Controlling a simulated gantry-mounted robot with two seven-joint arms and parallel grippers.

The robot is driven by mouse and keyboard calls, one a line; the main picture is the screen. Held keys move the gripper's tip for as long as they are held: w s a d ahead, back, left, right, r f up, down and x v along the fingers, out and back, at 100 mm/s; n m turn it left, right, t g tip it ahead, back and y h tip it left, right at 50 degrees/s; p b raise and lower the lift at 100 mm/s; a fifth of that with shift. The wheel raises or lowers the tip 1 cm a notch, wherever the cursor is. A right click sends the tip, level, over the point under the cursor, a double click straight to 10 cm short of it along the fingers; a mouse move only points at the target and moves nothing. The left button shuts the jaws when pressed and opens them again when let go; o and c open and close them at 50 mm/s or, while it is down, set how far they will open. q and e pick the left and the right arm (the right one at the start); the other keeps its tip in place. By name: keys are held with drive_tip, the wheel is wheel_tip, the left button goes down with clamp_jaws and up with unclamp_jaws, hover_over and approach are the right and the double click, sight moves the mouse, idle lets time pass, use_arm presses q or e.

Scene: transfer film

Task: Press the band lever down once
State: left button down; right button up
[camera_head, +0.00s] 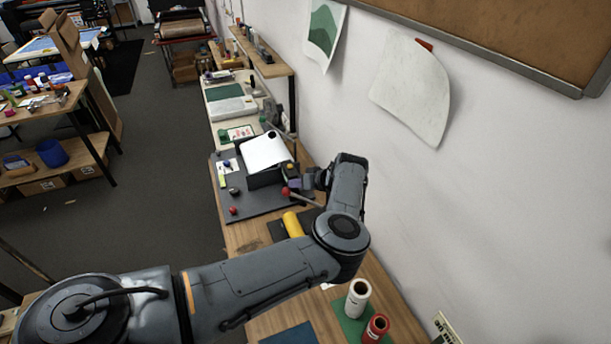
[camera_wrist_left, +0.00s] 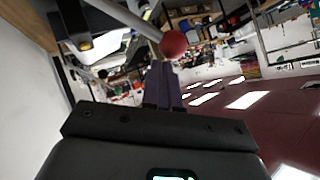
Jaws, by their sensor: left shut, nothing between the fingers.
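The band lever is a grey rod with a red ball (camera_head: 285,191) at its end, beside the dark machine with a white top plate (camera_head: 265,151). In the left wrist view the red ball (camera_wrist_left: 173,44) hangs just beyond my fingertips, and the rod (camera_wrist_left: 135,20) runs up to the left. My left gripper (camera_head: 293,183) is shut and empty, close to the ball. In the left wrist view its dark fingers (camera_wrist_left: 162,68) are together. I cannot tell whether they touch the ball. My right gripper is not in view.
A red knob (camera_head: 233,211) sits on the machine's dark base. A yellow roll (camera_head: 293,224) lies in front of it. A white roll (camera_head: 358,298) and a red roll (camera_head: 376,328) stand on the near bench. The wall (camera_head: 450,200) is close on the right.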

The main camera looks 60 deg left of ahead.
sight(284, 193)
use_arm(q)
drive_tip(key=shift+s+f, duration=0.15)
drive_tip(key=shift+s, duration=0.15)
drive_tip(key=shift+s+a+f+p, duration=0.1)
drive_tip(key=shift+s+f+p, duration=0.25)
drive_tip(key=shift+s+p, duration=0.3)
drive_tip(key=shift+s+a+f+p, duration=0.1)
drive_tip(key=shift+s+f+p, duration=0.25)
drive_tip(key=shift+s+p, duration=0.2)
idle(1.4)
drive_tip(key=shift+s+f, duration=0.15)
drive_tip(key=shift+s, duration=0.25)
drive_tip(key=shift+s+a+f+p, duration=0.1)
drive_tip(key=shift+s+f+p, duration=0.15)
drive_tip(key=shift+s+p, duration=0.15)
idle(0.7)
drive_tip(key=shift+s+f, duration=0.25)
drive_tip(key=shift+s, duration=0.15)
idle(0.4)
drive_tip(key=shift+s+a+f+p, duration=0.1)
drive_tip(key=shift+s+f+p, duration=0.1)
drive_tip(key=shift+s+p, duration=0.25)
drive_tip(key=shift+s+f, duration=0.2)
drive_tip(key=shift+s, duration=0.1)
idle(0.7)
